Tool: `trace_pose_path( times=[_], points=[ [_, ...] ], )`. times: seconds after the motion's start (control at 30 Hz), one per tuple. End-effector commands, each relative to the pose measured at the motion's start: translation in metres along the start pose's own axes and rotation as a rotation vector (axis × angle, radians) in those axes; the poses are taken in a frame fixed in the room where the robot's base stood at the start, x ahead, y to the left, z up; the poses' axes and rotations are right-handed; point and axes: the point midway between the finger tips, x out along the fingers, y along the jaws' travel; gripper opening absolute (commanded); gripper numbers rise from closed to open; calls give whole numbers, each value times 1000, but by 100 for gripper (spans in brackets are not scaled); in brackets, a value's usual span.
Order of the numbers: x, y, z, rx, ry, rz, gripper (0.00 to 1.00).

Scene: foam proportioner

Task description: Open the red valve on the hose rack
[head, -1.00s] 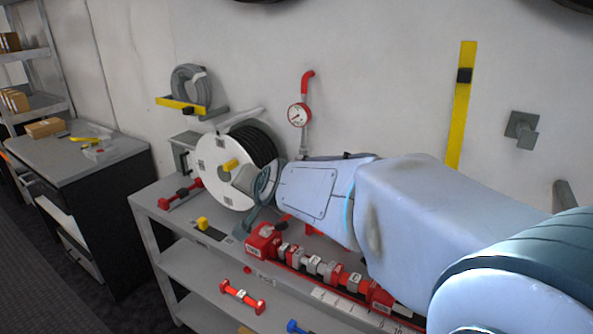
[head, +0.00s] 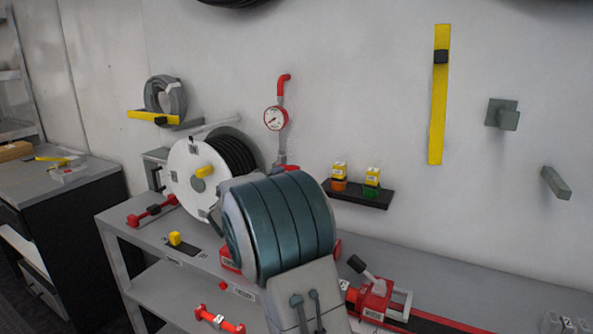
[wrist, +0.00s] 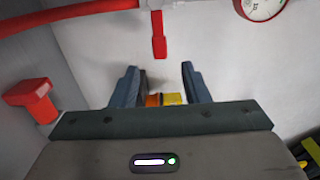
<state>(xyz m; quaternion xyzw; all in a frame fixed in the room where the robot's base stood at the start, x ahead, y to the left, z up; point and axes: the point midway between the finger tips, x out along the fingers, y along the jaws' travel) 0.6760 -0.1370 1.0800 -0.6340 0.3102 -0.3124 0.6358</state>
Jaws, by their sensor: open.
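A red lever (wrist: 158,35) hangs from a red pipe at the top of the wrist view and looks like the valve handle. A red part (head: 289,167) shows under the gauge in the head view, partly hidden by my arm. My gripper (wrist: 159,74) is open, with the lever just beyond its two fingers and apart from them. Nothing is held. In the head view my gripper is hidden behind my arm. The white hose reel (head: 185,185) with black hose stands on the grey rack (head: 110,222).
A round gauge (head: 276,118) is on the wall pipe. A black wall shelf (head: 350,196) holds an orange bottle (head: 339,184) and a green bottle (head: 371,190). Another red fitting (wrist: 30,98) is at the left of the wrist view. Red-ended parts (head: 152,211) lie on the rack.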

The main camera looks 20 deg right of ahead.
Motion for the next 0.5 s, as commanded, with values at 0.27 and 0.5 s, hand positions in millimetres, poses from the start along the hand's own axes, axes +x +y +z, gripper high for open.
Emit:
trace_pose_path(
  times=[0.27,0.5],
  points=[
    [61,-1,-1,-3,2,1,42],
    [101,0,1,-4,-3,1,42]
  ],
)
